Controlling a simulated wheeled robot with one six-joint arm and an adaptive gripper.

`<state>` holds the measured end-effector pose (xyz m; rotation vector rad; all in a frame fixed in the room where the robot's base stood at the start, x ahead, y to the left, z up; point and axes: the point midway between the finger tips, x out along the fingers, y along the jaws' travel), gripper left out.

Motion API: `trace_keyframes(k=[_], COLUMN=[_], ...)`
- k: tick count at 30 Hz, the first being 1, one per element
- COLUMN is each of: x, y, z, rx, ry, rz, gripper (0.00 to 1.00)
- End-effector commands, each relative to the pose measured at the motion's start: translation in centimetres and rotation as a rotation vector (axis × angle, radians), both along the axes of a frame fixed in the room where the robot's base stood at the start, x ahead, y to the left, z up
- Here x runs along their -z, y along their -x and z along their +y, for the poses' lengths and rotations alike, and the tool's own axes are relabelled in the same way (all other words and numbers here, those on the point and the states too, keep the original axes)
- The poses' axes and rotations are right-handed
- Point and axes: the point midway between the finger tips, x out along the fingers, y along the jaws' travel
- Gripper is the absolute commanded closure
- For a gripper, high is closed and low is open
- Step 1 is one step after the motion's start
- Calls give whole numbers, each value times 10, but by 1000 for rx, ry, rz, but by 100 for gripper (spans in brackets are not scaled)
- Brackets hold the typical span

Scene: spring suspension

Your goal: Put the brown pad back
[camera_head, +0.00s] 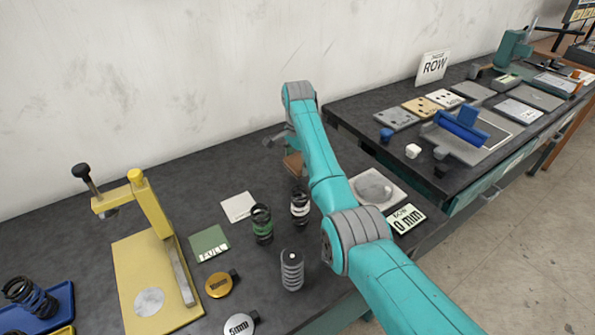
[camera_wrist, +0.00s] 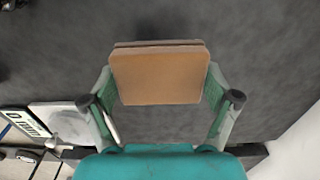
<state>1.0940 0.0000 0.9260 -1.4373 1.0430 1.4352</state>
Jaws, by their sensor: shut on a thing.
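The brown pad (camera_wrist: 160,76) is a square plate with rounded corners, seen large in the wrist view between the two fingers of my gripper (camera_wrist: 162,92). My gripper is shut on it, with a finger at its left and right edges. In the head view the brown pad (camera_head: 293,164) shows partly beside my gripper (camera_head: 282,147), over the back part of the dark table; my arm hides part of it. I cannot tell how high the pad is above the table.
Black-white (camera_head: 299,206), green (camera_head: 262,224) and grey (camera_head: 292,270) springs stand in front. A white card (camera_head: 239,207) and a green FULL card (camera_head: 209,244) lie left. A yellow press (camera_head: 150,262) stands further left. A scale (camera_head: 378,187) reading 0 mm is right.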

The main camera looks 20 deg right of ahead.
Motion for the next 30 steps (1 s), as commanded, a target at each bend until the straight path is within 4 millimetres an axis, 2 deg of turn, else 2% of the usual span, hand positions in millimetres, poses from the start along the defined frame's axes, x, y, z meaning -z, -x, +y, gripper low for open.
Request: trace_keyframes(k=[3,6,18,19,20,30], x=[21,32,37,37,37,36], y=[1,1,1,1,1,0], z=[0,0,0,0,0,0], rx=[0,0,0,0,0,0], ry=[0,0,0,0,0,0], rz=[4,3,2,2,2,1], gripper=[51,51,51,8,0,0])
